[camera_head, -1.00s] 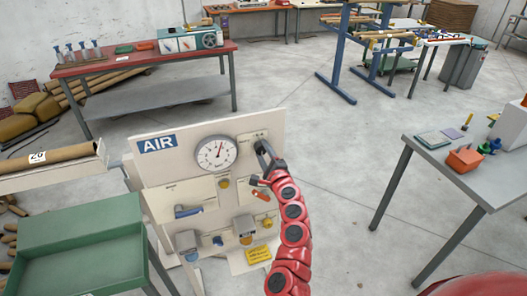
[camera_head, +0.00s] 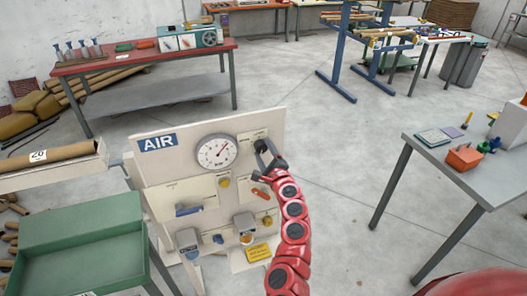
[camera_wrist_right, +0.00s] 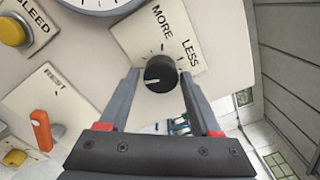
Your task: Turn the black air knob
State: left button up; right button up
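The black air knob (camera_wrist_right: 160,74) sits on a cream plate with MORE and LESS lettering at the panel's upper right. Its white mark points to the left in the right wrist view. My right gripper (camera_wrist_right: 160,75) is open, with one finger on each side of the knob and a narrow gap showing at each side. In the head view, the right gripper (camera_head: 265,153) is at the panel's upper right corner and partly hides the knob. The pressure gauge (camera_head: 216,153) is left of the knob, its red needle pointing up and right. My left gripper is not visible.
The AIR panel (camera_head: 150,168) also carries a yellow BLEED button (camera_wrist_right: 12,31), an orange REST lever (camera_wrist_right: 41,130), a blue-handled valve (camera_head: 188,210) and other fittings. A green tray (camera_head: 80,240) stands at left. A grey table (camera_head: 470,175) stands at right, with open floor between.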

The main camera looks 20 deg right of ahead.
jog(key=shift+o, duration=0.9)
jog(key=shift+s, duration=0.1)
jog(key=shift+s, duration=0.6)
jog(key=s+b, duration=0.3)
jog(key=s, duration=1.3)
jog(key=shift+d, duration=0.3)
